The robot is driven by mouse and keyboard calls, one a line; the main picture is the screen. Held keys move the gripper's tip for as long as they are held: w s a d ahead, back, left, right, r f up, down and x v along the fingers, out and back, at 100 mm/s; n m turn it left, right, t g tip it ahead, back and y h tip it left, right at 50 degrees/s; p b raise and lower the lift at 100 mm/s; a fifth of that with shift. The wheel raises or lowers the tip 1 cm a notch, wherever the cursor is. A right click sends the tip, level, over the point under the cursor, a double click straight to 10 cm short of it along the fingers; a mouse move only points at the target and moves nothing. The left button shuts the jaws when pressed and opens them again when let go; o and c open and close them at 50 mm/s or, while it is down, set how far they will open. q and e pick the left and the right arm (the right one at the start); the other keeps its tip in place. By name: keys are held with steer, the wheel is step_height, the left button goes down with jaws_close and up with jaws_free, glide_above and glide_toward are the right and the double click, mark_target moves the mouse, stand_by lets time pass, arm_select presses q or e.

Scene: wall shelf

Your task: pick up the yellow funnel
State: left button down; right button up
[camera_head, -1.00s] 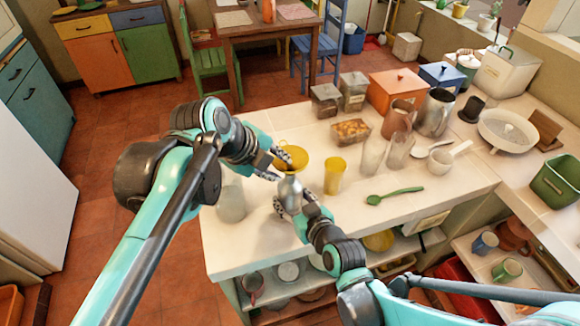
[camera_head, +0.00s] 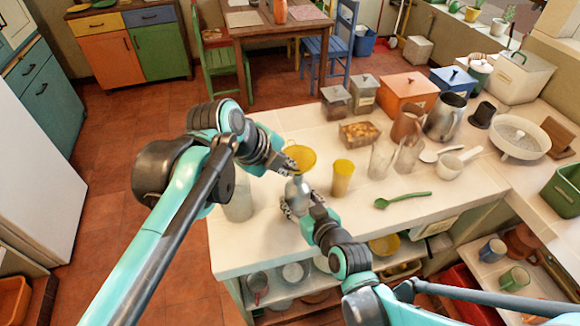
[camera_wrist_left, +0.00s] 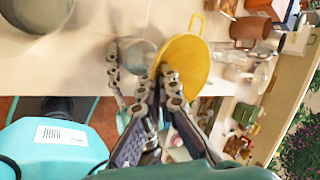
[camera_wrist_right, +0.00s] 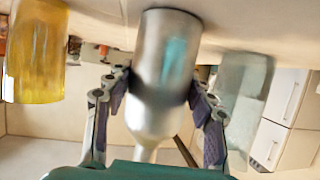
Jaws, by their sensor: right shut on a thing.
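The yellow funnel (camera_head: 301,156) is mouth up, directly above a silver bottle (camera_head: 297,192) in the head view; I cannot tell whether its spout is in the neck. My left gripper (camera_head: 284,167) is beside the funnel, on its left. In the left wrist view its fingers (camera_wrist_left: 141,65) are apart, and the funnel (camera_wrist_left: 190,70) is beside and partly behind one finger. My right gripper (camera_head: 298,205) is shut on the silver bottle, which stands on the counter. In the right wrist view, fingers are on both sides of the bottle body (camera_wrist_right: 166,80).
A yellow cup (camera_head: 342,178) stands right of the bottle and a clear glass jar (camera_head: 238,203) stands left of it. The front of the counter is mostly clear.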

arm_select(q)
steer(key=shift+r, duration=4.85)
arm_select(e)
steer(key=o, duration=1.5)
steer(key=shift+o, duration=0.2)
steer(key=v, duration=1.2)
